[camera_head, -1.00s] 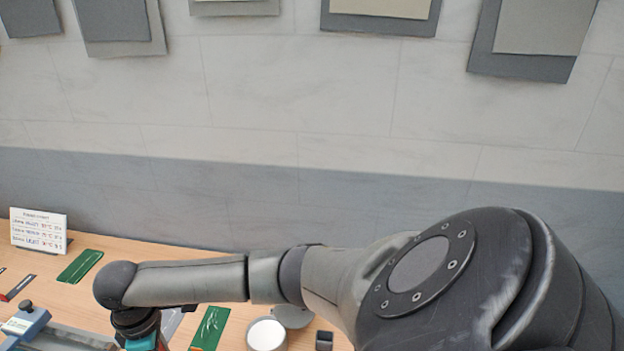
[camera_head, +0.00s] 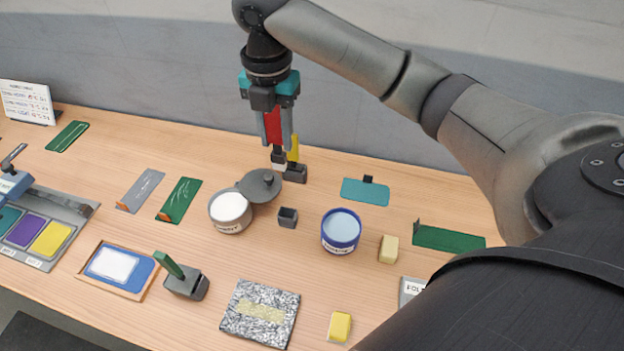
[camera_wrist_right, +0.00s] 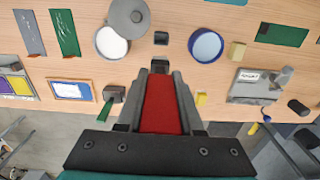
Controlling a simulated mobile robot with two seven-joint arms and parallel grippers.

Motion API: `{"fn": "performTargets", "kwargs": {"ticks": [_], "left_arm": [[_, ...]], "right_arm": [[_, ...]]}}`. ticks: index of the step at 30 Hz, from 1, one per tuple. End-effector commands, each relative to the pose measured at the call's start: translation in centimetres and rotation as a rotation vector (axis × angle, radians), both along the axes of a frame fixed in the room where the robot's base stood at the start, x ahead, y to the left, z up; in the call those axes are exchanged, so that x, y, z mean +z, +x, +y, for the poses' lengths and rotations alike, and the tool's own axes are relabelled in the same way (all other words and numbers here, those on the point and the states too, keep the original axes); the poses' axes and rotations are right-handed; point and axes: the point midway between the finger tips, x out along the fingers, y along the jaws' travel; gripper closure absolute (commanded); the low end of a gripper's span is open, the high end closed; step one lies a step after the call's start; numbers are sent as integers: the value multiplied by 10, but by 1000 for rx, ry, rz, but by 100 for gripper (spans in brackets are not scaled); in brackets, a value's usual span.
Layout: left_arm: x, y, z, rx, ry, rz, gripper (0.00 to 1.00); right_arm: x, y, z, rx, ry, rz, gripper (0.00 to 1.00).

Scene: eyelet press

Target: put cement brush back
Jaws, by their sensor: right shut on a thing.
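My right gripper (camera_head: 275,130) is shut on a red-handled tool, which I take to be the cement brush (camera_head: 272,126). It holds the brush upright, handle up, above the back of the table. A dark end with a pale part shows below the fingers. In the right wrist view the red handle (camera_wrist_right: 162,105) lies between the fingers. A small empty dark holder (camera_head: 287,217) stands on the table in front of the gripper; it also shows in the wrist view (camera_wrist_right: 161,38). A white-filled cement pot (camera_head: 230,211) stands left of it. My left gripper is not in view.
A grey round lid (camera_head: 260,186) lies beside the pot. A yellow-handled tool (camera_head: 293,148) stands in a dark holder behind. A blue-rimmed pot (camera_head: 341,231) stands right of the empty holder. A green-handled tool (camera_head: 169,264) stands in another holder at front left.

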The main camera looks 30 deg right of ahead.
Motion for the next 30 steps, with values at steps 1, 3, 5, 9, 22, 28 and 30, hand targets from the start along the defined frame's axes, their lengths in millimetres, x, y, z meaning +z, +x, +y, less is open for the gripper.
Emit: {"fn": "performTargets", "kwargs": {"ticks": [1, 3, 5, 9, 22, 28, 30], "left_arm": [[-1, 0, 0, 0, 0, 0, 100], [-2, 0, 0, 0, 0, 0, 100], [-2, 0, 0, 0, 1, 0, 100], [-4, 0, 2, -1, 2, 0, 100], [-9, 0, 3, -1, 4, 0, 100], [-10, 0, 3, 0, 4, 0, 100], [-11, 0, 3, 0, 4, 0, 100]], "right_arm": [[-2, 0, 0, 16, -1, 1, 100], [-9, -1, -1, 26, -1, 3, 100], [-20, -2, -1, 29, -1, 6, 100], [-58, -3, -1, 27, -1, 8, 100], [-151, -1, 0, 25, -1, 1, 100], [-170, -2, -1, 26, -2, 4, 100], [-182, -1, 0, 25, -1, 3, 100]]}}
